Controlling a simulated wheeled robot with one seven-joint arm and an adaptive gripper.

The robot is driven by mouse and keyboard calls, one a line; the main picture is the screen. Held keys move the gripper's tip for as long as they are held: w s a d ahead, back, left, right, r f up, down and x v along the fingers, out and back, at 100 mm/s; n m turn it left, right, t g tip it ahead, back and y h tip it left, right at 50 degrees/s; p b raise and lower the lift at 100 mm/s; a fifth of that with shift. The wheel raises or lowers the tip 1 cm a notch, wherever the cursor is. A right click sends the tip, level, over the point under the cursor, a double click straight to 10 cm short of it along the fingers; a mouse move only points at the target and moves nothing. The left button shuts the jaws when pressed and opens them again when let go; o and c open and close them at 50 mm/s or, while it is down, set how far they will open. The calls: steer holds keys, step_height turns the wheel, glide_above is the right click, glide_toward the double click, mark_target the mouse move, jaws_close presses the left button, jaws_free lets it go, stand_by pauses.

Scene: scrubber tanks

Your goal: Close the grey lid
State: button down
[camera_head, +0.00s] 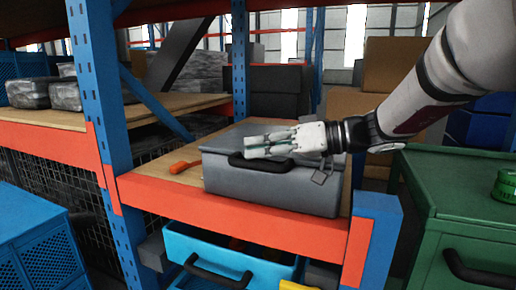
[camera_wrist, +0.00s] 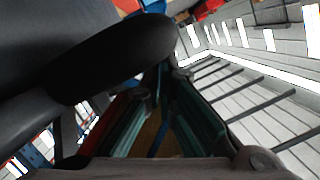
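A grey case (camera_head: 265,192) sits on the wooden shelf board behind the orange beam. Its grey lid (camera_head: 235,135) looks down or nearly down in the head view; I cannot tell whether a small gap is left. A black handle (camera_head: 245,163) is at its front upper edge. My gripper (camera_head: 250,147) lies nearly level above the lid, close to the handle, pointing left. In the wrist view, my gripper's green-padded fingers (camera_wrist: 160,125) are apart with nothing between them. The dark handle (camera_wrist: 120,62) passes close in front of them; contact is unclear.
An orange tool (camera_head: 184,167) lies left of the case. A blue post (camera_head: 100,110) stands further left. A blue open drawer or bin (camera_head: 215,250) is below the shelf. A green cabinet (camera_head: 460,185) stands at right, and brown boxes (camera_head: 390,65) are behind.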

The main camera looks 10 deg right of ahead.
steer(key=shift+f, duration=0.25)
steer(key=s+d+r+p, duration=0.3)
steer(key=s+d+r, duration=0.2)
steer(key=d+r, duration=0.3)
steer(key=s+a+f+m+g+h, duration=0.1)
steer(key=s+a+f+g+h, duration=0.15)
steer(key=s+a+f, duration=0.35)
steer(key=s+a+f+m+g+h, duration=0.15)
steer(key=s+a+g, duration=0.25)
steer(key=s, duration=0.5)
steer(key=s+d+f+m+h, duration=0.1)
steer(key=s+d+f+h, duration=0.15)
steer(key=s+f, duration=0.2)
steer(key=s+d+f+m+g+h, duration=0.1)
steer(key=s+d+f+m+h, duration=0.1)
steer(key=s+f+h, duration=0.3)
steer(key=s+d+f+m+h, duration=0.1)
steer(key=s+d+f+h, duration=0.15)
steer(key=s, duration=0.45)
step_height(320, 180, up, 32)
steer(key=d+t+p, duration=0.1)
steer(key=t+p, duration=0.3)
steer(key=p, duration=2.5)
steer(key=shift+s+d+f+p, duration=0.15)
steer(key=shift+d+f+p, duration=0.05)
steer(key=shift+p, duration=0.15)
